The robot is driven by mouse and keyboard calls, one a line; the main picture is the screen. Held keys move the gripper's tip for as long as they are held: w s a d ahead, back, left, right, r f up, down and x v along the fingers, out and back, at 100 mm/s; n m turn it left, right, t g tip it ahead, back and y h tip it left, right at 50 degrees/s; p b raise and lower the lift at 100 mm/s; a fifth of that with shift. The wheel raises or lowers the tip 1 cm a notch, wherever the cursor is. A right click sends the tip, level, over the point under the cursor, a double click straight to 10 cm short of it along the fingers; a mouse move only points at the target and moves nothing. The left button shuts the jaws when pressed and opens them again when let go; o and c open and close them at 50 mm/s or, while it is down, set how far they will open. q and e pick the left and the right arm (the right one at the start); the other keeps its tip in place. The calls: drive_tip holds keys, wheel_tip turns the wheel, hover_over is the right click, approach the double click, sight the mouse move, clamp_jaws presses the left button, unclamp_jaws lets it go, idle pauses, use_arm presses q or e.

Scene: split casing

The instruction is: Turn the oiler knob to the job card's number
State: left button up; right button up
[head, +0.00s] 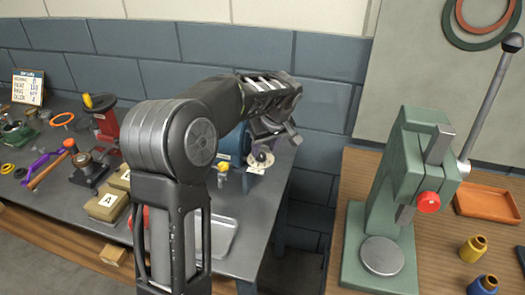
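The job card (28,87) stands at the far left of the dark bench. Its print is small; the last line seems to read oiler 4. A blue unit (233,142), which looks like the oiler, stands at the bench's right end, partly hidden by my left arm. A dark round knob (262,158) over a pale dial plate shows at its right; I cannot read its setting. My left gripper (277,136) is just above the knob, pointing down. I cannot tell whether its fingers are apart or touch the knob. My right gripper is not in view.
A green press (390,190) with a long lever stands on the wooden bench at right, beside an orange tray (488,203). Boxes marked A (107,203), a metal tray (222,235) and a red stand (104,118) sit on the dark bench. A gap separates the benches.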

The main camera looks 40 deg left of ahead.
sight(261, 156)
use_arm(q)
drive_tip(key=shift+p+x, duration=0.3)
drive_tip(key=shift+x, duration=1.5)
drive_tip(key=shift+c, duration=0.2)
clamp_jaws()
